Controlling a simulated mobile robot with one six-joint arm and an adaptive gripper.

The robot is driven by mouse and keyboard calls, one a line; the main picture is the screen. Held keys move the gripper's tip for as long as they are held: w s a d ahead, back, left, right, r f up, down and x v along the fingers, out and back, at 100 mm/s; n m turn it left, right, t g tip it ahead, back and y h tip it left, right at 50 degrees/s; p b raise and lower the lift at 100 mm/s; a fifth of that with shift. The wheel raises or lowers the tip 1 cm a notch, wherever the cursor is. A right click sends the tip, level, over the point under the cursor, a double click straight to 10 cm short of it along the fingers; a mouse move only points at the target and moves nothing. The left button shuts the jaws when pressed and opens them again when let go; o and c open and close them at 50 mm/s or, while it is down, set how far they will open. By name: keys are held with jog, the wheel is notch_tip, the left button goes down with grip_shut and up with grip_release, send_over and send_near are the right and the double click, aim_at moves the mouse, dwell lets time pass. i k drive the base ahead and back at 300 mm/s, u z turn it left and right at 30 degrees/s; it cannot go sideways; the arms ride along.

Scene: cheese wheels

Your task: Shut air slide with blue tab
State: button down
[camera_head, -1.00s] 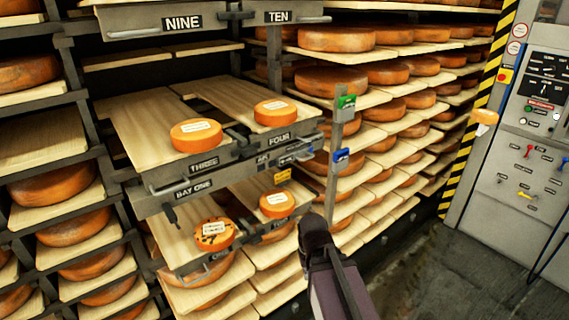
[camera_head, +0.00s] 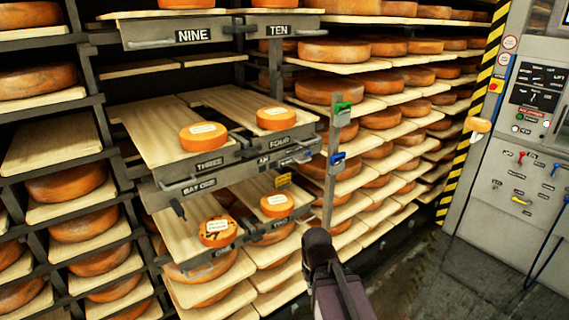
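A blue tab (camera_head: 338,159) sits on an upright grey post (camera_head: 331,190) at the right front of the cheese rack. A green tab (camera_head: 343,109) sits higher on the same post. A slide label reading roughly "AIR" (camera_head: 263,160) shows on the rack front to the left, partly unreadable. Whether the blue-tab slide is open or shut is too small to tell. The dark end of my arm, where my gripper (camera_head: 318,242) is, points up from the bottom centre, below and left of the blue tab in the picture. Its fingers cannot be made out.
Pulled-out boards labelled THREE (camera_head: 209,163) and FOUR (camera_head: 279,140) carry orange cheeses and jut forward left of the post. Shelves of cheeses stand behind. A grey control cabinet (camera_head: 480,200) with coloured levers stands at the right. The dark floor (camera_head: 420,275) between is clear.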

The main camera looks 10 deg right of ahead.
aim_at(296, 158)
jog(key=z, duration=0.15)
jog(key=i, duration=0.95)
jog(key=u, duration=0.1)
